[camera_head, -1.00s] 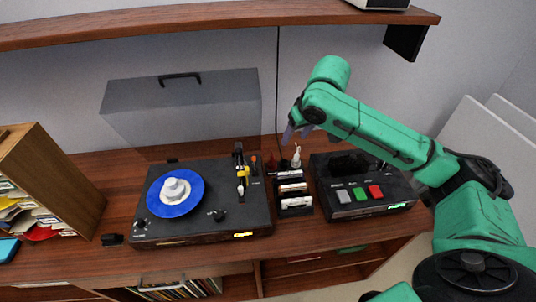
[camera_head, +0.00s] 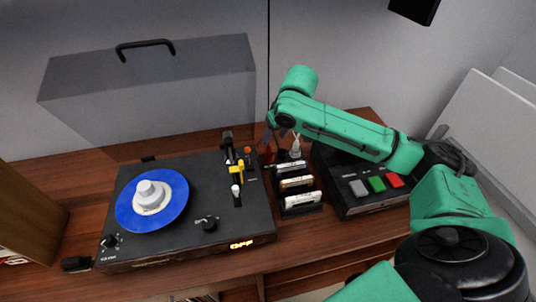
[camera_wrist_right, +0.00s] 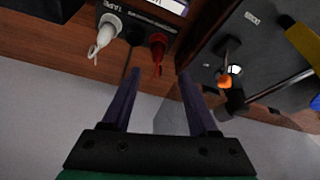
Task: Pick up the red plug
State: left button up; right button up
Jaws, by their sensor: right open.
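The red plug (camera_wrist_right: 157,45) sits in the end of a small black unit labelled TAPE, beside a white plug (camera_wrist_right: 106,33), with its thin red tip hanging free. In the head view the red plug (camera_head: 267,154) is a small red patch just under my right gripper (camera_head: 272,137), partly covered by it. In the wrist view my right gripper (camera_wrist_right: 157,76) is open and empty. Its two purple fingers point toward the red plug, which lies between their lines and slightly beyond the tips. My left gripper is not in view.
A turntable (camera_head: 130,246) with a blue disc stands left of the plugs. A rack of cassettes (camera_head: 302,208) is in front of them. A black deck with grey, green and red buttons (camera_head: 377,184) stands to the right. The wall is close behind.

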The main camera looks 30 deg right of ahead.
aim_at(270, 148)
jog(key=x, duration=0.5)
jog(key=p+x, duration=0.1)
jog(key=x, duration=0.4)
jog(key=shift+w+d, duration=0.1)
jog(key=shift+d, duration=0.15)
jog(key=shift+r, duration=0.1)
grip_shut()
